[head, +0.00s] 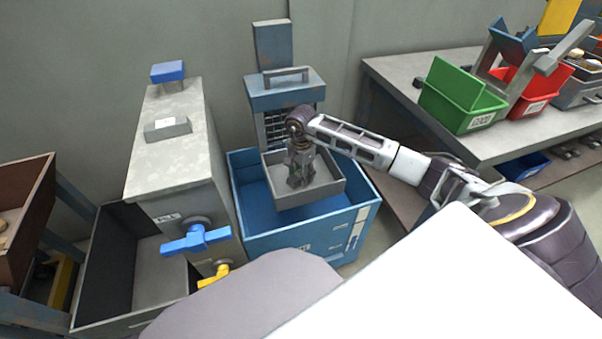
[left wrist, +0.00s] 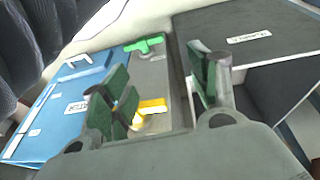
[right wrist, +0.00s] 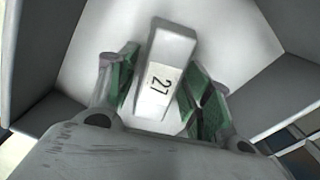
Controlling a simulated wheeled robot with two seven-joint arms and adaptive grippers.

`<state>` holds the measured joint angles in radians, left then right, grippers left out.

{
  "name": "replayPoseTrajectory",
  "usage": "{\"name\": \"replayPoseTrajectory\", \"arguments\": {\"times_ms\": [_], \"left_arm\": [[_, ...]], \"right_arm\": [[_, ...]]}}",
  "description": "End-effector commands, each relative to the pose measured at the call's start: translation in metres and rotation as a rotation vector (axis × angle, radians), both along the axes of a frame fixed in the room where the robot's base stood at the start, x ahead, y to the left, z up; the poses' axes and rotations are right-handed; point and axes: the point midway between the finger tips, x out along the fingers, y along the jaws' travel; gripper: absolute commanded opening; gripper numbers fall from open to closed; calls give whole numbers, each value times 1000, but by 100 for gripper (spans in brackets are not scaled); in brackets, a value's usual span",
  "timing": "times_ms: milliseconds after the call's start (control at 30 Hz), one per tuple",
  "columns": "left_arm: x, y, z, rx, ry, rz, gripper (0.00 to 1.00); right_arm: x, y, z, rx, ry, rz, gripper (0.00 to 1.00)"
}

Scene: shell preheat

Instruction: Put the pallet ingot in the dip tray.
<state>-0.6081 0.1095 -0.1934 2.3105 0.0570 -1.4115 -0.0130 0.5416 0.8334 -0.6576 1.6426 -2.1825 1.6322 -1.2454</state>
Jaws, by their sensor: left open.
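A pale grey ingot marked 27 (right wrist: 160,75) is between the fingers of my right gripper (right wrist: 160,85) in the right wrist view. In the head view my right gripper (head: 300,172) points down into a square grey tray (head: 325,194) above a blue bin. The tray's walls surround the ingot in the right wrist view; whether the ingot touches its floor is unclear. No label shows which tray is the dip tray. My left gripper (left wrist: 160,90) is open and empty.
The blue bin (head: 290,240) stands below the tray, with a blue-grey machine (head: 286,92) behind. A grey cabinet with a blue valve handle (head: 196,238) and an open grey bin (head: 105,265) are left. A table with green (head: 462,98) and red bins (head: 525,92) is right.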

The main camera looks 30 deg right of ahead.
Motion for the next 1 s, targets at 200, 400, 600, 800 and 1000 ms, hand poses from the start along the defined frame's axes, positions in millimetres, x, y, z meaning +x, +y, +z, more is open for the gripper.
{"name": "replayPoseTrajectory", "arguments": {"times_ms": [200,400,600,800,1000], "left_arm": [[1,0,3,-2,-7,1,61],[2,0,4,-2,-10,1,61],[2,0,2,1,-5,1,61],[-1,2,-7,9,14,1,61],[2,5,-14,19,27,3,61]], "right_arm": [[0,0,0,0,0,0,61],[0,0,1,0,0,0,61],[0,0,9,-1,-1,1,61],[1,-1,33,-1,-2,0,61],[1,-1,62,-2,-2,0,61]]}}
